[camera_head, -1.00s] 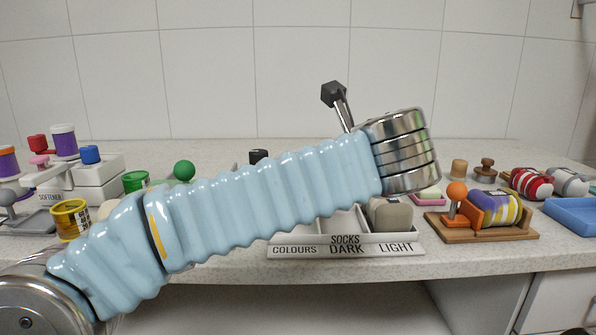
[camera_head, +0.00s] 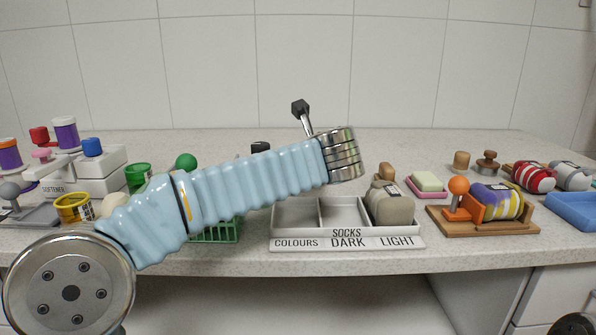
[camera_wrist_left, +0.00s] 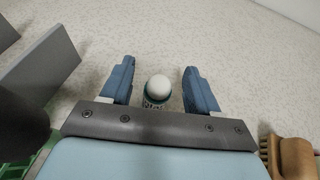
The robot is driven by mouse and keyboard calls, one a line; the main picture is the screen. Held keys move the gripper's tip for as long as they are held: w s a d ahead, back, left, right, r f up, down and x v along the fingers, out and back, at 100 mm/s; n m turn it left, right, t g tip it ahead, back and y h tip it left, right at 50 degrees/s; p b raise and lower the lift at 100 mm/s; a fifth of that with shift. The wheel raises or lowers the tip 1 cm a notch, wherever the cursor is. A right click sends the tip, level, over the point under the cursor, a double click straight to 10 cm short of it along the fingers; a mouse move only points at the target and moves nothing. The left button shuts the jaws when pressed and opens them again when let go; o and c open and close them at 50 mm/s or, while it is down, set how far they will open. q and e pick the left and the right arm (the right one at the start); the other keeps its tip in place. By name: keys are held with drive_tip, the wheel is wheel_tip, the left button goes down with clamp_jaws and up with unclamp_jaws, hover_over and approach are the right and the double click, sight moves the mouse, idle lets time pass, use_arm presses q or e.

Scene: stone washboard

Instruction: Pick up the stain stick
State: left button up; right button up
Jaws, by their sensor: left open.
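In the left wrist view, a small upright stick with a rounded white top (camera_wrist_left: 159,87) and a dark teal patterned body stands between my left gripper's fingers (camera_wrist_left: 158,85); it looks like the stain stick. The two blue fingers are open, one on either side, with visible gaps to the white top. In the head view, my light blue left arm crosses the counter, and neither its fingers nor the white-topped stick can be made out there. My right gripper is in neither view.
A sock tray (camera_head: 347,243) holds a taupe roll (camera_head: 391,205) in its LIGHT compartment. A green basket (camera_head: 218,233) stands partly behind my arm. A wooden brush (camera_wrist_left: 290,157) lies right of my gripper, grey panels (camera_wrist_left: 38,72) left. Counter beyond the fingers is clear.

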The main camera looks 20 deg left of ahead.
use_arm(q)
drive_tip(key=shift+c, duration=0.4)
drive_tip(key=c, duration=1)
drive_tip(key=shift+o, duration=0.2)
drive_tip(key=shift+r, duration=0.15)
